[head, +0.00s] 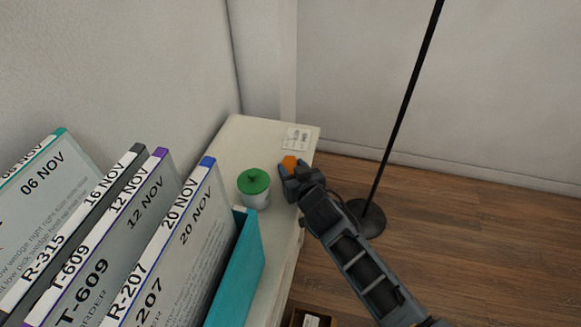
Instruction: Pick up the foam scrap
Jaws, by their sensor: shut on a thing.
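The foam scrap (289,161) is a small orange piece near the right edge of the white shelf top. My gripper (287,168) is at the orange piece, with its fingers shut on it. The fingers cover the lower part of the scrap. My arm reaches in from the lower right. I cannot tell whether the scrap touches the shelf top.
A white card (297,138) lies behind the scrap. Upright binders (130,235) and a teal folder (237,270) fill the near left. A black pole (404,105) stands on the floor at right.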

